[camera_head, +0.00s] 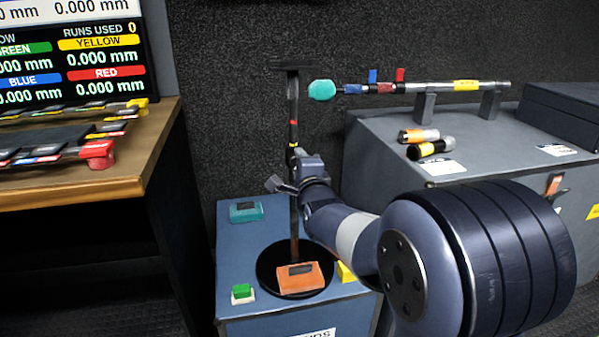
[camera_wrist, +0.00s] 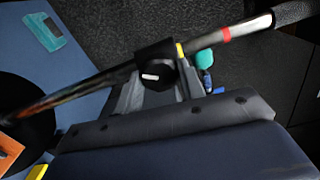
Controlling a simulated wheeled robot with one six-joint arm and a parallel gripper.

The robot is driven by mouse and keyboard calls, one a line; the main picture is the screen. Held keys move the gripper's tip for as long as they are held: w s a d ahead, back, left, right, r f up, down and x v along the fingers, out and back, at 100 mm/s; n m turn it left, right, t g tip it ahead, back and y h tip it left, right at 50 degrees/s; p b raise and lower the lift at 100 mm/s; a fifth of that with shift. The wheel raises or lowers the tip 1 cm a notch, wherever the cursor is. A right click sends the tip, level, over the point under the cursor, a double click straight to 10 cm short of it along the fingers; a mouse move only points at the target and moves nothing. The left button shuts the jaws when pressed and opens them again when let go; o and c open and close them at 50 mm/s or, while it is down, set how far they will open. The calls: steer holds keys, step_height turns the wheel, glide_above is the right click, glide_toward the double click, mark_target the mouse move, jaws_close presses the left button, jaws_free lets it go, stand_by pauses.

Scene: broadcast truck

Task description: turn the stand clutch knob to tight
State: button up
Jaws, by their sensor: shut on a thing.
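The stand is a thin dark pole (camera_head: 293,105) rising from a round black base (camera_head: 265,277), with a dark crossbar on top. In the wrist view the pole (camera_wrist: 95,84) runs diagonally across the picture. The clutch knob (camera_wrist: 156,70) is a black round piece on the pole with a short white mark, beside a yellow band. My gripper (camera_wrist: 158,92) is shut on the clutch knob, its grey fingers on either side. In the head view my gripper (camera_head: 291,180) is at the pole's middle, and the knob is mostly hidden there.
An orange box (camera_head: 298,277) lies on the base. A teal box (camera_head: 246,211) and green block (camera_head: 241,291) sit on the blue case (camera_head: 229,246). At right, a grey case (camera_head: 375,160) carries a horizontal boom (camera_head: 440,86) with a teal tip near the pole. A wooden desk (camera_head: 160,140) stands left.

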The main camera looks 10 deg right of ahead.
steer(key=m+b, duration=0.3)
steer(key=m, duration=0.8)
steer(key=shift+f+b, duration=0.1)
steer(key=shift+b, duration=0.25)
stand_by(0.4)
steer(key=o, duration=1)
